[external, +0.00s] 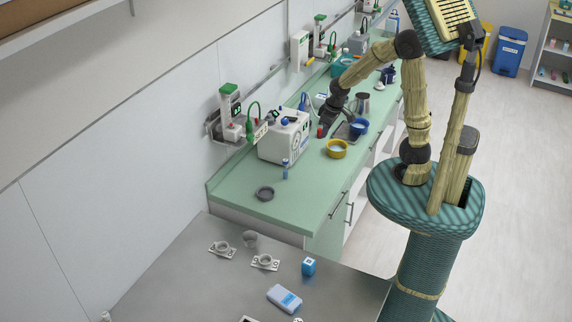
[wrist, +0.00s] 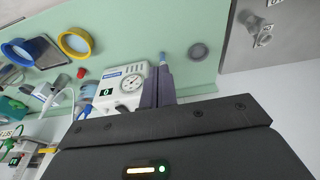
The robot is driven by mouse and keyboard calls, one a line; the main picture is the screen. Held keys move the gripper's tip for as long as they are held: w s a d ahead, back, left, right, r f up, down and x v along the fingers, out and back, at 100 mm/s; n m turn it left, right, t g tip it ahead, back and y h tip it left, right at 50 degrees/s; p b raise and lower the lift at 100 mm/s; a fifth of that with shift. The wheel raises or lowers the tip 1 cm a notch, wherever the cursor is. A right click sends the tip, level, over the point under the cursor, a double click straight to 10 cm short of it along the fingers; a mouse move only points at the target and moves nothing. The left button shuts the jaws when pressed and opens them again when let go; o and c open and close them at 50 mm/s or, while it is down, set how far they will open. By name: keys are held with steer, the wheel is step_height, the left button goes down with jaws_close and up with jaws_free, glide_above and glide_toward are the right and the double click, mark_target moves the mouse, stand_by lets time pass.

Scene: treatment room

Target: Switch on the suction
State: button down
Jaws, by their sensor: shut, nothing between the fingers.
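The suction unit (external: 285,140) is a white box on the green counter. In the wrist view the unit (wrist: 124,72) shows a round gauge (wrist: 131,82) and a dark switch with a green mark (wrist: 106,92). My gripper (external: 324,122) is above the counter, to the right of the unit in the external view. In the wrist view my gripper's fingers (wrist: 158,70) are together and empty, and overlap the unit's edge in the picture. I cannot tell whether they touch it. The switch's position is too small to read.
On the counter (external: 240,190) are a yellow bowl (external: 337,154), a blue bowl (external: 358,132), a small blue bottle (external: 285,175) and a grey dish (external: 265,193). A red-capped item stands near the unit. Wall fittings with green tops hang behind. The counter's front left is mostly clear.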

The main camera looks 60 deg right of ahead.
steer(key=w+d+r, duration=0.3)
steer(key=w+d, duration=0.4)
steer(key=w, duration=0.5)
steer(key=w+p+v, duration=0.1)
steer(key=v, duration=0.2)
glide_above(294, 118)
steer(key=s, duration=0.2)
steer(key=shift+s+a, duration=0.2)
steer(key=p+x, duration=0.2)
steer(key=x, duration=0.2)
steer(key=p+x, duration=0.2)
steer(key=x, duration=0.2)
steer(key=s+p+x, duration=0.1)
steer(key=p+x, duration=0.1)
steer(key=x, duration=0.3)
steer(key=shift+s+a+f, duration=0.1)
steer(key=shift+a+f, duration=0.05)
steer(key=shift+f, duration=0.4)
